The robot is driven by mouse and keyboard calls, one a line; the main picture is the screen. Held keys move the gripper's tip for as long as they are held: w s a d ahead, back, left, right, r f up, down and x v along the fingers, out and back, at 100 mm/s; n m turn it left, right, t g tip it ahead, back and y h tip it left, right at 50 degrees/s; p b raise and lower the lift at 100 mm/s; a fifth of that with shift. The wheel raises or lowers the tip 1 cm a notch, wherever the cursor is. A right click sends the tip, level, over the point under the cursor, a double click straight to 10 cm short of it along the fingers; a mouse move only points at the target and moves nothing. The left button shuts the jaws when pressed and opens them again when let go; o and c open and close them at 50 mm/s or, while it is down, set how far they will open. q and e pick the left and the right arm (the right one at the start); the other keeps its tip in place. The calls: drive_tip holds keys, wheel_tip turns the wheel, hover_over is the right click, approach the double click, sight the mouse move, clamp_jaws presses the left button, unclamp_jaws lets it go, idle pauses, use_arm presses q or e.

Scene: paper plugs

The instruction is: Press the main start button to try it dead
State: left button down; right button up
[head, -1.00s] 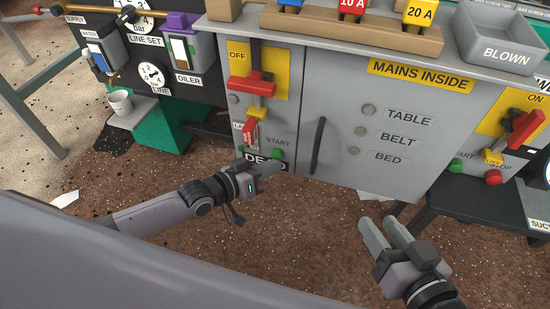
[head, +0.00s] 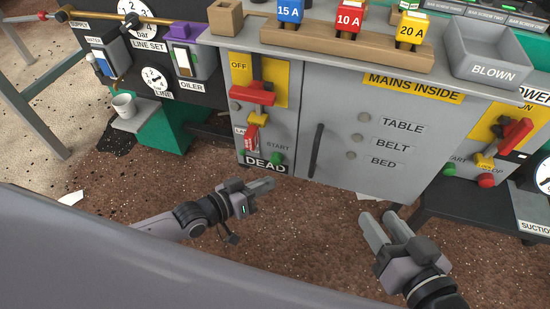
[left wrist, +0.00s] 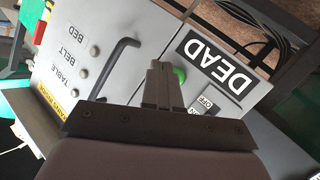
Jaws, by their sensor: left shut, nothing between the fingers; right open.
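The main start button (head: 277,158) is green and sits under the word START on the grey cabinet, beside the DEAD plate (head: 265,165). In the left wrist view the green button (left wrist: 180,74) shows partly behind my fingertips. My left gripper (head: 268,184) is shut and empty, in front of and below the button in the head view, with a visible gap. Above the button, the red main switch handle (head: 252,93) is beside the OFF mark, with a yellow lock and red tag (head: 251,138) hanging below. My right gripper (head: 382,228) is open and empty, low at the right.
A black door handle (head: 316,150) stands out right of the button. Fuse blocks and a grey BLOWN tray (head: 492,55) are on the cabinet top. Another green button (head: 449,169) and a red button (head: 486,180) are on the right panel.

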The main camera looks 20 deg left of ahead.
use_arm(q)
drive_tip(key=shift+s+p, duration=0.55)
drive_tip(key=shift+s, duration=0.7)
